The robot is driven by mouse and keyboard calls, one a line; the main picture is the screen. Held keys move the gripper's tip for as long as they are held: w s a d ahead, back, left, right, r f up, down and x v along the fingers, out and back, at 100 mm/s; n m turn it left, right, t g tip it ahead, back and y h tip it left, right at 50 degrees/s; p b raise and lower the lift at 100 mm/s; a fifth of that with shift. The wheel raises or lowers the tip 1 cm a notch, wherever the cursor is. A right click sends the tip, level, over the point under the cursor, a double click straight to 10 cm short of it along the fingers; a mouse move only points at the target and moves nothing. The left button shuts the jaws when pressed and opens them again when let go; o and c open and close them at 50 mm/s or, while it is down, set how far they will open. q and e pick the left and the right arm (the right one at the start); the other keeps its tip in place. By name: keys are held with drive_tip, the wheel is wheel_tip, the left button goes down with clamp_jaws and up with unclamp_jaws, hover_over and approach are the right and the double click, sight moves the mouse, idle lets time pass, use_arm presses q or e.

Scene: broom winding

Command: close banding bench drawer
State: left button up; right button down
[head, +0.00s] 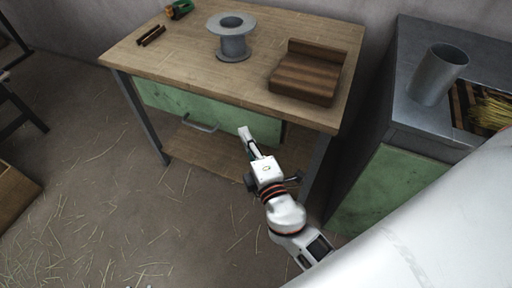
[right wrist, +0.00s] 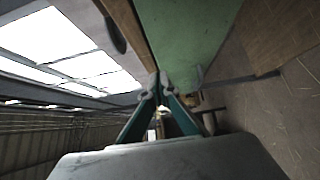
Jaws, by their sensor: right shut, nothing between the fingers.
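The banding bench (head: 170,62) is a wooden-topped table with dark metal legs. Its drawer has a worn green front (head: 165,98) with a grey bar handle (head: 200,124), just under the front edge of the top. I cannot tell how far the drawer stands out. My right gripper (head: 245,133) is shut and empty at the right part of the drawer front, away from the handle. In the right wrist view the closed fingertips (right wrist: 160,84) are close to a green panel (right wrist: 190,35); contact is unclear. My left gripper is out of view.
On the bench are a grey spool (head: 232,45), a brown wooden block (head: 305,78), small dark sticks (head: 151,36) and a green-orange tool (head: 179,9). A lower shelf (head: 205,155) lies beneath. A grey-topped green cabinet (head: 385,180) with a metal cup (head: 438,75) stands right. Straw litters the open floor.

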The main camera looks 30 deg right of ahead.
sight(254, 114)
drive_tip(key=w+d, duration=0.1)
drive_tip(key=w+d+p, duration=0.1)
drive_tip(key=w, duration=0.1)
drive_tip(key=shift+w+d+r, duration=0.15)
drive_tip(key=shift+r, duration=0.05)
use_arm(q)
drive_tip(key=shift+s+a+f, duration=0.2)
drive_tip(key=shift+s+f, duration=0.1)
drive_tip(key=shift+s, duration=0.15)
use_arm(e)
drive_tip(key=shift+w+d+f, duration=0.25)
drive_tip(key=shift+w+d, duration=0.1)
drive_tip(key=shift+d, duration=0.15)
drive_tip(key=shift+d, duration=0.1)
drive_tip(key=shift+w+d+r, duration=0.1)
drive_tip(key=shift+w+d, duration=0.55)
drive_tip(key=shift+d, duration=0.25)
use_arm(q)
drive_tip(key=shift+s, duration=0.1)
use_arm(e)
drive_tip(key=shift+d, duration=0.1)
